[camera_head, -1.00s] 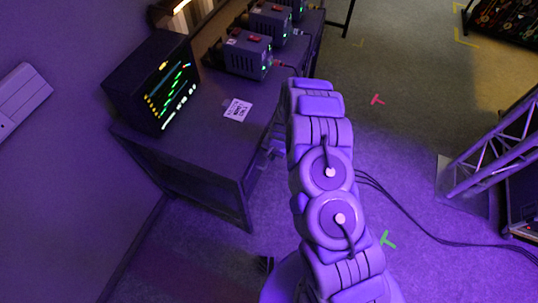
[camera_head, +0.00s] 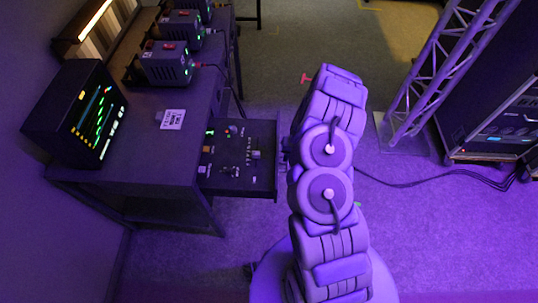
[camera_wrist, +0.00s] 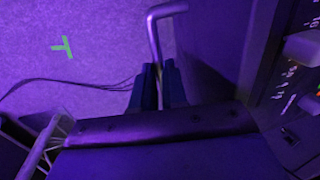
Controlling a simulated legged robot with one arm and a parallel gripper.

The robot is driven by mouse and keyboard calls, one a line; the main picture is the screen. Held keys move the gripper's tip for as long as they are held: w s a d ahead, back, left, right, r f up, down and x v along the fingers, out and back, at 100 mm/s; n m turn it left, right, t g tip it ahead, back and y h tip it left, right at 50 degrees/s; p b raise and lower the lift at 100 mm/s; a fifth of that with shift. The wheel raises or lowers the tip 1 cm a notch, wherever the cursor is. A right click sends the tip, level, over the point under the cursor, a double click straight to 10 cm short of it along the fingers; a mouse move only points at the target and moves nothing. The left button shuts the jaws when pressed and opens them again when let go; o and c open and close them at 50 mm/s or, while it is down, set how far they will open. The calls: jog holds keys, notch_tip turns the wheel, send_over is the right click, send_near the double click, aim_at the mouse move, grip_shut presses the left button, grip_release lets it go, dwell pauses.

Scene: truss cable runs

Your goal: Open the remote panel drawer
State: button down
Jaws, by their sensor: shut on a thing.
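The remote panel drawer (camera_head: 238,180) stands pulled out from the side of the dark desk in the head view. Its top carries small knobs, switches and lights. In the wrist view its panel (camera_wrist: 292,100) shows at the right, beside the dark drawer front (camera_wrist: 212,50). A bent metal handle (camera_wrist: 153,35) runs down between the fingers of my gripper (camera_wrist: 158,85). My gripper is shut on this handle. In the head view my arm hides most of the gripper and handle.
The desk (camera_head: 135,150) carries a lit monitor (camera_head: 85,112), a paper label (camera_head: 172,119) and several boxy devices (camera_head: 168,62). A truss (camera_head: 430,75) and rack (camera_head: 500,120) stand at the right, with cables (camera_head: 420,183) on the floor between them and my arm.

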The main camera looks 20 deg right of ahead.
jog(key=d, duration=0.2)
jog(key=s+d, duration=0.1)
jog(key=d, duration=0.1)
jog(key=shift+d+r, duration=0.2)
jog(key=shift+d, duration=0.15)
jog(key=c, duration=1.5)
grip_release()
jog(key=o, duration=0.3)
jog(key=shift+s+a+f, duration=0.1)
jog(key=shift+o, duration=0.2)
jog(key=s+d+r+p, duration=0.1)
jog(key=d+r+p, duration=0.2)
jog(key=r, duration=1.4)
jog(key=shift+p, duration=0.3)
jog(key=shift+s+d, duration=0.1)
